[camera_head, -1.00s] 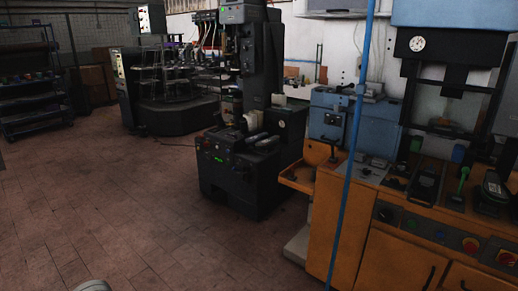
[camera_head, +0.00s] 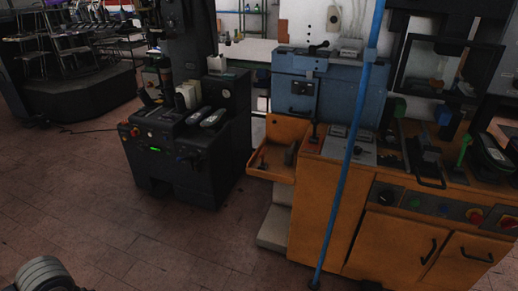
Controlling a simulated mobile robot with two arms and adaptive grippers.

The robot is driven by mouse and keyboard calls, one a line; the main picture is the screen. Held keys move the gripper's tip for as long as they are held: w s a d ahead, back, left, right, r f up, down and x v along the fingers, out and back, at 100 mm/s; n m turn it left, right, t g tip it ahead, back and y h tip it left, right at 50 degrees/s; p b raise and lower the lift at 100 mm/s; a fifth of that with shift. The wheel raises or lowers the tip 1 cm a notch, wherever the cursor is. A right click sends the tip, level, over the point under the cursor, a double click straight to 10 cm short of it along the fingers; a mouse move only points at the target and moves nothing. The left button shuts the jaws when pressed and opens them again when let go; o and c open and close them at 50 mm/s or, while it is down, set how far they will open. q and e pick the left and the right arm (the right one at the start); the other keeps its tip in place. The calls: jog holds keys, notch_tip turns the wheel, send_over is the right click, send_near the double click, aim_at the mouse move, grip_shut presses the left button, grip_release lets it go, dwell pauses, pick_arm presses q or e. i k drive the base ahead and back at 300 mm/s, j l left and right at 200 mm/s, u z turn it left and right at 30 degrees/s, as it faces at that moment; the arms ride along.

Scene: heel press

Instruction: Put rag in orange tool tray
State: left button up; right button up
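The orange tool tray (camera_head: 268,175) juts out from the left side of the orange workbench. A few small dark items lie in it, too dim to name. I cannot make out a rag anywhere in view. Neither gripper can be seen; only a grey ribbed part of my own arm shows at the bottom left corner, well away from the tray.
The orange workbench (camera_head: 375,225) carries a blue machine (camera_head: 318,85) and several tools. A blue pole (camera_head: 345,190) stands in front of it. A dark machine (camera_head: 185,150) stands left of the tray. The tiled floor (camera_head: 150,245) in front is clear.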

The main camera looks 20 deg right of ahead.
aim_at(274, 153)
jog(key=i+j, duration=0.1)
jog(key=i, duration=0.55)
jog(key=i+z, duration=0.15)
jog(key=i, duration=0.45)
jog(key=i+j, duration=0.2)
jog(key=i, duration=0.45)
jog(key=i+z, duration=0.8)
jog(key=i+j+z, duration=0.2)
jog(key=z, duration=0.2)
jog(key=i+l+z, duration=0.1)
jog(key=z, duration=0.35)
jog(key=i+z, duration=0.2)
jog(key=z, duration=0.2)
jog(key=i+z, duration=0.15)
jog(key=z, duration=0.3)
jog(key=i, duration=0.1)
